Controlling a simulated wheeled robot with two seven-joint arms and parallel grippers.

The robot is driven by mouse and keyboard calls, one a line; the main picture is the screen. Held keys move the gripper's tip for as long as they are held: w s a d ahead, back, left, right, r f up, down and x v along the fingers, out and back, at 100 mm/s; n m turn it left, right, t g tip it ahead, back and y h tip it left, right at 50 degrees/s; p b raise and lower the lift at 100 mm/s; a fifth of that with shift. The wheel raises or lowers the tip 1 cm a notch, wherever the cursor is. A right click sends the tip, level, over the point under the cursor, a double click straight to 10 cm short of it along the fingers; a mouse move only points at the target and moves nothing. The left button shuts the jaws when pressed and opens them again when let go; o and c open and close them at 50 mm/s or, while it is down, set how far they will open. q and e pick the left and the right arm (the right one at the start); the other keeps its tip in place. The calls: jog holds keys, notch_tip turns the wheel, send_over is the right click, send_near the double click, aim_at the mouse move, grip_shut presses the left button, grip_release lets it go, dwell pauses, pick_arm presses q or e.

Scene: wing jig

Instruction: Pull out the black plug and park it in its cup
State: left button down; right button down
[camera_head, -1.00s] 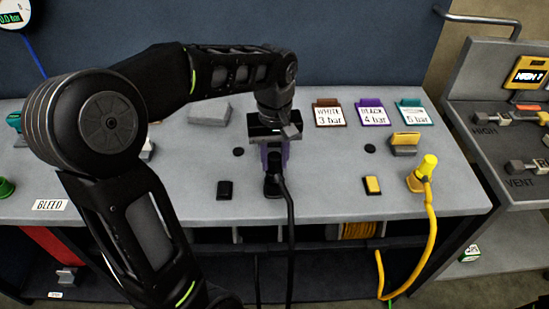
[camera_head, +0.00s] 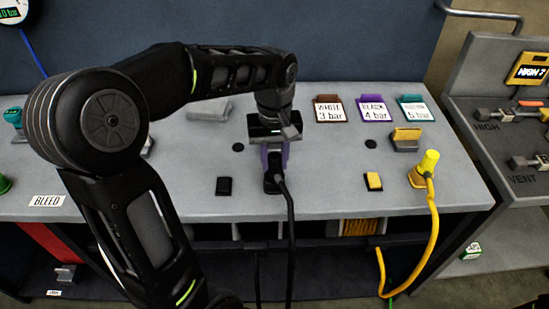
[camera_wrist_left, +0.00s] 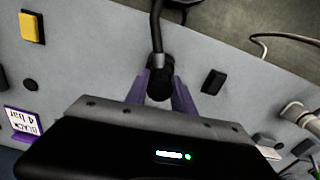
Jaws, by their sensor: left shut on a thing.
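The black plug (camera_head: 272,182) stands at the front of the grey bench, with its black cable running down over the front edge. My left gripper (camera_head: 275,160) reaches down onto it with purple fingers. In the left wrist view the plug (camera_wrist_left: 160,84) sits between the two fingers of the left gripper (camera_wrist_left: 161,96), which is shut on it. The plug's lower end and whatever it sits in are hidden. I cannot make out the black plug's cup; the arm and gripper cover part of the bench behind. My right gripper is not in view.
A yellow plug (camera_head: 428,163) with a yellow cable stands to the right. A yellow-backed grey holder (camera_head: 405,140) is behind it. A black block (camera_head: 224,186) and a yellow block (camera_head: 373,181) flank the black plug. Label cards, including the purple BLACK card (camera_head: 374,109), stand at the back.

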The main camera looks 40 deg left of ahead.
pick_arm(q)
jog(key=shift+f, duration=0.25)
jog(key=c, duration=1)
grip_release()
jog(key=shift+r+b, duration=0.4)
jog(key=shift+r, duration=3.6)
